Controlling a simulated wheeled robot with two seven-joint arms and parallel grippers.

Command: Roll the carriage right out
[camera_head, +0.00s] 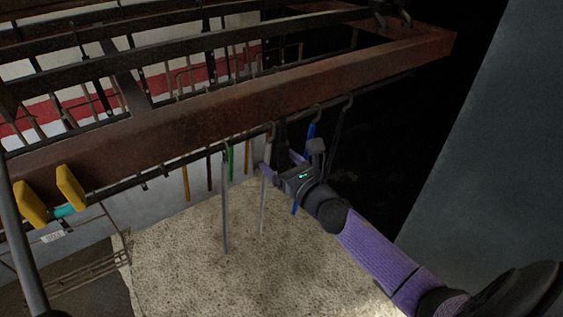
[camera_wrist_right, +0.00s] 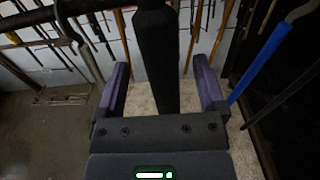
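A black hanging bar (camera_head: 283,134), which looks like the carriage or its handle, hangs from the thin rail (camera_head: 190,158) under the rusty brown beam (camera_head: 240,97). My right gripper (camera_head: 280,161) reaches up to it from the lower right. In the right wrist view the black bar (camera_wrist_right: 156,55) stands between the two purple fingers of my right gripper (camera_wrist_right: 162,75). Gaps show on both sides, so the fingers are open around it and not clamped. The bar's top joint with the rail is hard to make out. My left gripper does not show.
Two yellow blocks (camera_head: 49,198) sit at the rail's left end with a teal piece (camera_head: 65,211) between them. A grey rod (camera_head: 225,205) and a blue-handled tool (camera_head: 310,131) hang near my right gripper. A grey panel (camera_head: 495,130) stands at right.

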